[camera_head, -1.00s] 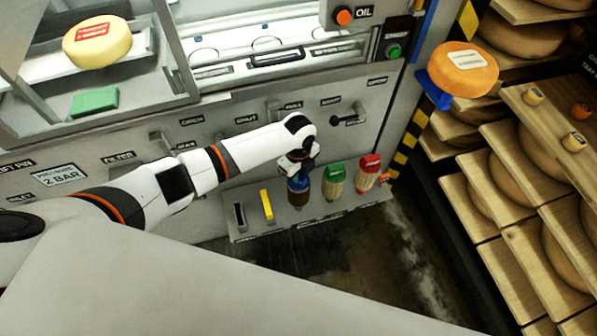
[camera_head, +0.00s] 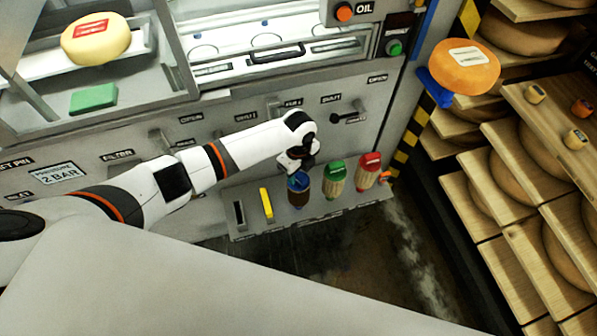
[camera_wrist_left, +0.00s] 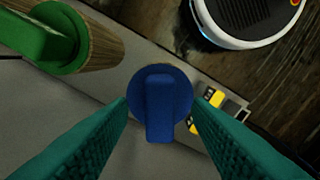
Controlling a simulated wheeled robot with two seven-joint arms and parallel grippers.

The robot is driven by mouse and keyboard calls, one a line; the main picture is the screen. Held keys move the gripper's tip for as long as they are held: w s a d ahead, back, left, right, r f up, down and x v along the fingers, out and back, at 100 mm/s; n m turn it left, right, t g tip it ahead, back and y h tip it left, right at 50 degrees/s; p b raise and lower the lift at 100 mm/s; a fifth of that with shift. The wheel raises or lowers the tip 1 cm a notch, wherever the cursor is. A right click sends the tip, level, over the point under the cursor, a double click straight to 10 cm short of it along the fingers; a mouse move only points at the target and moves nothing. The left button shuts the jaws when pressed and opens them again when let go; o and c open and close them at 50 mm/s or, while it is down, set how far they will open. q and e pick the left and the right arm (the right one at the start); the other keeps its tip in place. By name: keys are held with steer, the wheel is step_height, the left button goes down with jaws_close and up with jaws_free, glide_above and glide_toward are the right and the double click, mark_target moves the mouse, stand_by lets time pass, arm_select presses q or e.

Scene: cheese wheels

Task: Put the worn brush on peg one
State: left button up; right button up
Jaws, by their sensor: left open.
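Three brushes stand in a row on the low ledge: a blue-topped brush (camera_head: 299,200), a green-topped brush (camera_head: 334,182) and a red-topped brush (camera_head: 368,174). I cannot tell which is worn. My left gripper (camera_head: 302,166) is just above the blue-topped brush. In the left wrist view, my open teal fingers (camera_wrist_left: 160,108) lie on either side of the blue top (camera_wrist_left: 168,92), with visible gaps. The green top (camera_wrist_left: 50,40) is at the upper left there. Peg-like fittings with small labels stick out of the grey panel; one dark peg (camera_head: 350,115) is at the right. Peg one's label is not readable.
The ledge also holds a yellow item (camera_head: 266,203) and a dark slot (camera_head: 239,213). An orange cheese wheel (camera_head: 464,67) sits on a blue bracket at the right. Wooden cheese shelves (camera_head: 520,262) stand beyond it. A yellow cheese (camera_head: 96,39) and green block (camera_head: 94,98) are upper left.

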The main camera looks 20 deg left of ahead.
arm_select(q)
step_height(320, 180, up, 11)
stand_by(0.3)
steer(key=shift+f, duration=0.1)
